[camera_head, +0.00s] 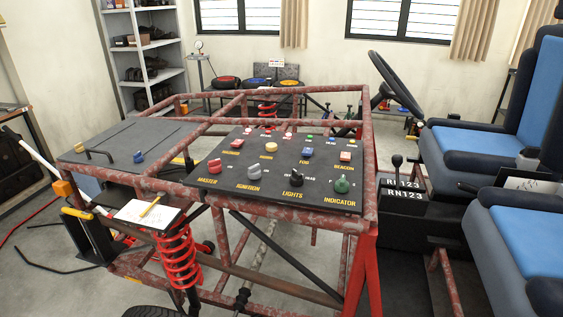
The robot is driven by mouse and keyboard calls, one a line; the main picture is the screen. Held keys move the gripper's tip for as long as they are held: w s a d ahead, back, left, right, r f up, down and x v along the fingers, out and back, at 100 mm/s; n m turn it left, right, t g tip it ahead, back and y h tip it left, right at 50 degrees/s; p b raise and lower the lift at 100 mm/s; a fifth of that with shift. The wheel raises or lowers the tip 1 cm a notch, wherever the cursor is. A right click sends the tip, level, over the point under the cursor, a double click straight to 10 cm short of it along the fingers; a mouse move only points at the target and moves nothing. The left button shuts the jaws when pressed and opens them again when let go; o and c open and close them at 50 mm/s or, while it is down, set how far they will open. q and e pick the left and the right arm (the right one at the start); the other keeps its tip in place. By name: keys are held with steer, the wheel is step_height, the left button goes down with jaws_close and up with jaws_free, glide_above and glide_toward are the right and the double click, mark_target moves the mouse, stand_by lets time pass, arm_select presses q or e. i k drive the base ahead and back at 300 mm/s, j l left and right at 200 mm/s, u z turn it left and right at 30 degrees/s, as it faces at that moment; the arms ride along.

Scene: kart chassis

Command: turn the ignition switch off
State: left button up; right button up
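The ignition switch (246,173) is a light grey rotary knob above the yellow word IGNITION on the black switch panel (225,178). The panel lies on the red, worn tubular chassis. The knob stands between the red MASTER knob (214,166) and the black LIGHTS knob (289,174). The green INDICATOR knob (342,186) is at the panel's right. The ignition knob's exact setting is too small to tell. Neither of my grippers is in view, and nothing touches the knob.
Small coloured buttons sit farther back on the panel. A steering wheel (396,84) and blue seats (522,241) are at the right. A red coil spring (177,262) and a pad with a pencil (147,213) are at the front left. The space above the panel is clear.

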mark_target(255, 172)
steer(key=l+u, duration=0.35)
steer(key=l, duration=1.15)
